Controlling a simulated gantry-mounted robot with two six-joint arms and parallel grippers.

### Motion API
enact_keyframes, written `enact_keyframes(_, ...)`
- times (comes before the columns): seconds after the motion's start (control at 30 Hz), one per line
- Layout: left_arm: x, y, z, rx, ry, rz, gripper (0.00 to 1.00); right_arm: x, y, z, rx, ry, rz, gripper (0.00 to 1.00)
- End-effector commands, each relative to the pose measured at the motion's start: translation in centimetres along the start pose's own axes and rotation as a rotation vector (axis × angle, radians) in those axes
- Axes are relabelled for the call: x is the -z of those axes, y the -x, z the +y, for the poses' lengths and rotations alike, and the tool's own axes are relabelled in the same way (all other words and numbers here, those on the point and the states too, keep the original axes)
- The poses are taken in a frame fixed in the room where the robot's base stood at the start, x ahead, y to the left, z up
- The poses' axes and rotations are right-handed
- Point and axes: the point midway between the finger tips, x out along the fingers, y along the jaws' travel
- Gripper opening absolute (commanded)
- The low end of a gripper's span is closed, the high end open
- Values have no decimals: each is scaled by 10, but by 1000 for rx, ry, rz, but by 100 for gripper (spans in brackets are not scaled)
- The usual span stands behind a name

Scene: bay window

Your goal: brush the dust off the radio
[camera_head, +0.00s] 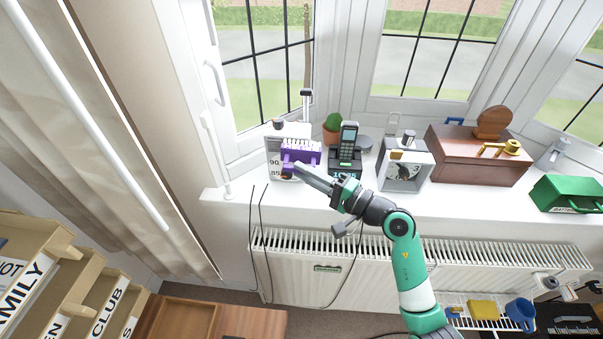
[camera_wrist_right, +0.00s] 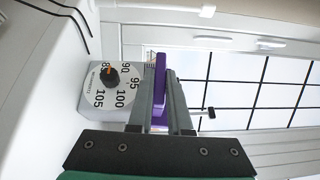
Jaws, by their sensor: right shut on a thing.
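The radio (camera_head: 272,166) is a pale box with a dial face, standing at the left end of the white window sill. In the right wrist view the radio (camera_wrist_right: 92,98) shows its black knob and numbers. My right gripper (camera_head: 291,171) is shut on a purple brush (camera_head: 302,153) with pale bristles, held in front of the radio and covering much of its face. The brush (camera_wrist_right: 160,78) also shows between the fingers in the wrist view. I cannot tell whether the bristles touch the radio. No dust can be made out. My left gripper is not in view.
A radiator (camera_head: 300,250) is below. Dark cables hang at the left.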

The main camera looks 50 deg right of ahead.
Motion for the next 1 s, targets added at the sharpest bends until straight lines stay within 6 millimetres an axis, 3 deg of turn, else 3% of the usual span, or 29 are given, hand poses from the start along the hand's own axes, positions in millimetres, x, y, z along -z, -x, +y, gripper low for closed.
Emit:
enact_keyframes(0.43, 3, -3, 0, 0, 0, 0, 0, -16, -27, 1, 1, -1, 3, 0)
enact_keyframes(0.73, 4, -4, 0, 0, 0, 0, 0, -21, -34, 2, 0, 0, 3, 0)
enact_keyframes(1.0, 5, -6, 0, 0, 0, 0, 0, -35, -56, 4, 0, 0, 1, 0)
